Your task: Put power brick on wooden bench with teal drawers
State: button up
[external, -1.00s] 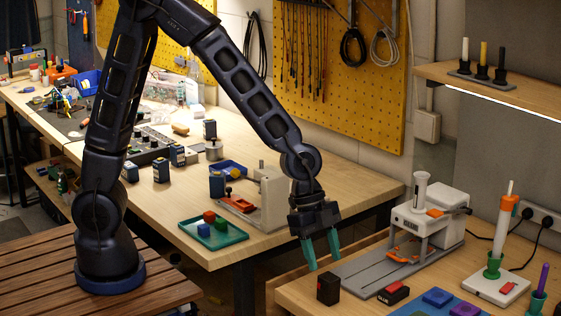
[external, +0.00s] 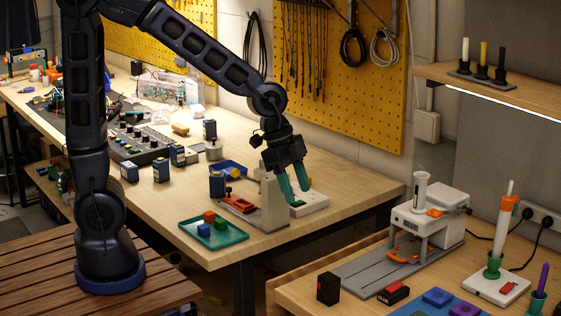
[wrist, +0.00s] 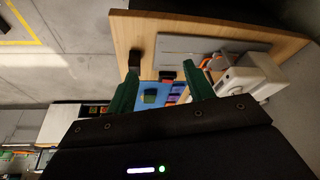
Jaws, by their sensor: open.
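A small black block (external: 328,288), which looks like the power brick, stands upright on the near left corner of the right wooden bench (external: 290,297). It also shows in the wrist view (wrist: 135,48). No teal drawers can be made out, so I cannot tell which bench has them. My gripper (external: 300,199) has teal fingers and is open, pointing down. In the external view its tips overlap a white box on the left bench; contact is unclear. In the wrist view nothing is held between my fingers (wrist: 161,92).
The left bench (external: 345,212) holds a teal tray (external: 218,236) with red and blue blocks, a grey holder (external: 268,205) and several navy boxes. The right bench holds a grey plate (external: 365,268), a white machine (external: 437,228) and a black-and-red box (external: 393,293). A gap separates the benches.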

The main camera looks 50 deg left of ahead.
jog(key=s+a+r+n+t+y, duration=0.1)
jog(key=a+r+n, duration=0.25)
jog(key=a, duration=0.55)
jog(key=s+a+r+n+t+y, duration=0.1)
jog(key=a+r+n, duration=0.25)
jog(key=a, duration=0.45)
jog(key=s+a+r+n+y, duration=0.1)
jog(key=s+a+n, duration=0.2)
jog(key=s+a, duration=0.2)
jog(key=s+a+r+n+t, duration=0.1)
jog(key=s+a+n, duration=0.3)
jog(key=a, duration=0.7)
jog(key=shift+s+r+y, duration=0.35)
jog(key=shift+r+y, duration=0.05)
jog(key=shift+r, duration=0.15)
